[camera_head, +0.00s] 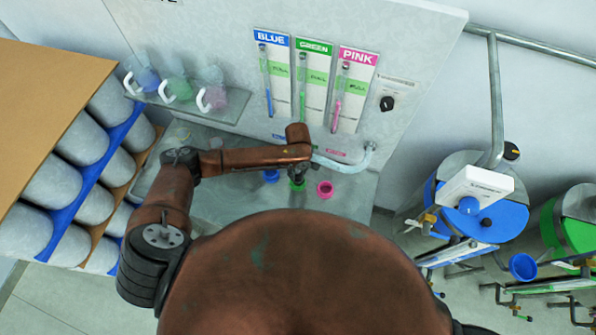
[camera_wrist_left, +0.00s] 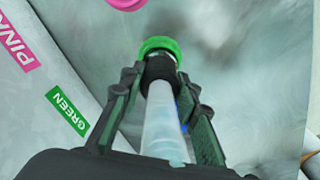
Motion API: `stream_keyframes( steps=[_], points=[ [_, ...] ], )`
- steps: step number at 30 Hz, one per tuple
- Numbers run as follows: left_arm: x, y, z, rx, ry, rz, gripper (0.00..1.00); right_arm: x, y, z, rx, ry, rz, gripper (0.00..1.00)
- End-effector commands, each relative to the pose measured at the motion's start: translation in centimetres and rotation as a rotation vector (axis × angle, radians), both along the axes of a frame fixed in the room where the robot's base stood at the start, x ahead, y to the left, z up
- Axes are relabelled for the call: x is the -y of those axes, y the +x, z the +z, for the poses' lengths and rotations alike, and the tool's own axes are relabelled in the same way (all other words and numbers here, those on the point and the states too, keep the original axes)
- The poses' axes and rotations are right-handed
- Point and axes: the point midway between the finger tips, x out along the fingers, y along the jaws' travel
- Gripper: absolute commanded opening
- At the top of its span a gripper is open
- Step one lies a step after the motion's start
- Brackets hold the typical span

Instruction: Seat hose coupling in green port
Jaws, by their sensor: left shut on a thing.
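My left gripper (camera_head: 298,176) is at the panel's foot, over the green port (camera_head: 297,186). In the left wrist view the gripper (camera_wrist_left: 165,88) is shut around the hose coupling, a dark collar (camera_wrist_left: 160,70) on a pale translucent hose (camera_wrist_left: 162,125). The coupling's front end is at the green port's ring (camera_wrist_left: 158,45) and lines up with it; how deep it sits is hidden. In the head view the pale hose (camera_head: 345,165) curves from the gripper to a wall fitting at the right. My right gripper is not in view.
The blue port (camera_head: 271,176) is left of the green port and the pink port (camera_head: 325,188) is right of it. Label panels and tubes hang above. A shelf with jugs (camera_head: 180,95) is at upper left. A drum rack (camera_head: 75,165) stands left.

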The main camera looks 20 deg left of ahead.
Motion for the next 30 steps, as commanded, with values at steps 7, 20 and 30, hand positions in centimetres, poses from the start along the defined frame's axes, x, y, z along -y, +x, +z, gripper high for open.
stream_keyframes(
  steps=[7,20,30],
  points=[
    [0.01,0.04,-0.7,0.001,0.0,-0.001,0.0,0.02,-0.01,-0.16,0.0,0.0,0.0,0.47],
    [-0.01,0.03,-0.72,0.001,0.0,-0.001,0.43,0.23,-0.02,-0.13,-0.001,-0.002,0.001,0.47],
    [-0.05,-0.05,-0.8,-0.001,0.001,0.0,0.5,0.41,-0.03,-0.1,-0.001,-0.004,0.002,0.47]
  ],
)
